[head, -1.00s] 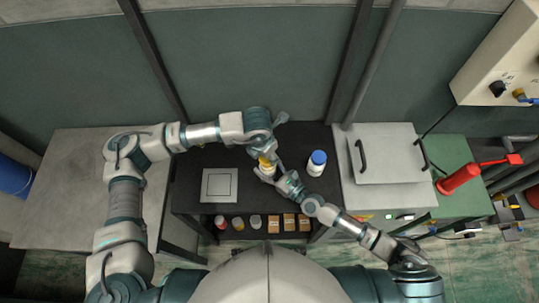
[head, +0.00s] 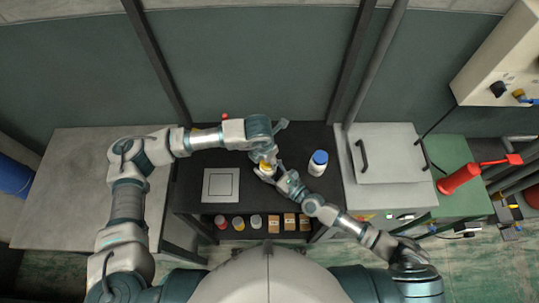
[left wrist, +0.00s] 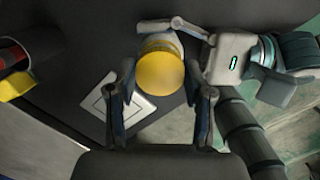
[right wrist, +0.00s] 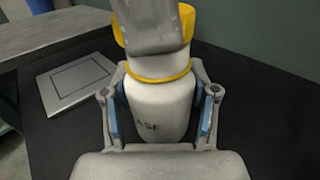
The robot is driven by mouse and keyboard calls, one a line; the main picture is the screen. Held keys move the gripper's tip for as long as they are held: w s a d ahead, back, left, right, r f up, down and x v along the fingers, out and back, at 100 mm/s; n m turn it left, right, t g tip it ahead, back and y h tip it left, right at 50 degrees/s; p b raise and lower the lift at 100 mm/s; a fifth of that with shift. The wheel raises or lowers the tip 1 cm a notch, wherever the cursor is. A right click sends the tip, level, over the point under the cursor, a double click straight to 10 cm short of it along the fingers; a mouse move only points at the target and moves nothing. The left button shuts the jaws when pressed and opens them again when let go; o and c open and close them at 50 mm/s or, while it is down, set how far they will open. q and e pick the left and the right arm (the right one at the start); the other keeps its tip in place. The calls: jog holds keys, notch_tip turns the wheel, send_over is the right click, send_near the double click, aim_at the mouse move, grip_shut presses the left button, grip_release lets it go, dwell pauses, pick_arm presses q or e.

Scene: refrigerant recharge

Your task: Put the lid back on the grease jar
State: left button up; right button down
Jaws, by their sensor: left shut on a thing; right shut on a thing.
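The grease jar (right wrist: 160,112) is white with dark lettering and a yellow ring at its neck. It stands upright between the fingers of my right gripper (head: 277,176), which is shut on it. The yellow lid (left wrist: 160,72) is round and shows from above in the left wrist view. My left gripper (head: 264,156) is shut on it, directly over the jar. In the right wrist view, a finger of my left gripper covers much of the lid (right wrist: 187,20). I cannot tell whether the lid touches the jar.
A white bottle with a blue cap (head: 318,163) stands to the right on the black table. A flat grey square plate (head: 220,185) lies to the left. Small jars and boxes (head: 289,221) sit on the shelf below. A red and black object (left wrist: 14,60) is partly visible behind my left arm.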

pick_arm(q)
jog(key=shift+a+f, duration=0.1)
jog(key=shift+d, duration=0.35)
jog(key=shift+a+f, duration=0.1)
jog(key=shift+f, duration=0.5)
